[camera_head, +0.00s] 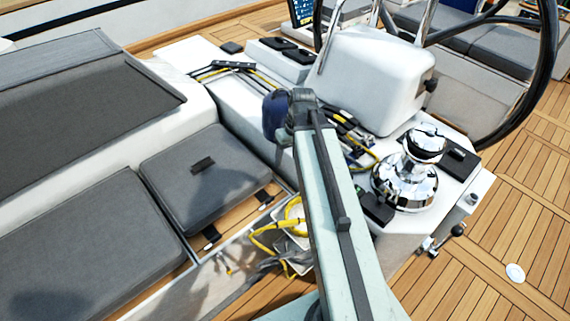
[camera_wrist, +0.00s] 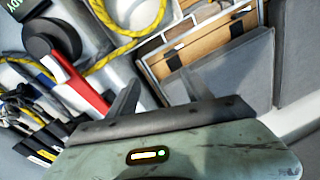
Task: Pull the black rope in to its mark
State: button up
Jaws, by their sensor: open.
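Black and yellow ropes run side by side over the white cockpit console, and a black rope (camera_head: 208,72) shows among them near the back. Dark lines also run beside yellow ones at the left edge of the wrist view. I cannot make out a mark on the black rope. My gripper (camera_wrist: 160,92) is open and empty in the wrist view, above the console and bench edge, with no rope between its fingers. In the head view my arm reaches up to the console, and its end hides part of the ropes behind it.
A chrome winch (camera_head: 405,180) stands right of my arm, with a white pedestal (camera_head: 365,75) and black wheel (camera_head: 545,65) behind. Grey cushions (camera_head: 205,175) lie left. A yellow rope (camera_head: 270,235) hangs at a bin. A red lever (camera_wrist: 80,85) is left of my gripper.

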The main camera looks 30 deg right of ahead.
jog(key=shift+s+a+r, duration=0.1)
jog(key=shift+s+a, duration=0.1)
jog(key=shift+a, duration=0.5)
jog(key=shift+s+a, duration=0.2)
jog(key=shift+a, duration=0.45)
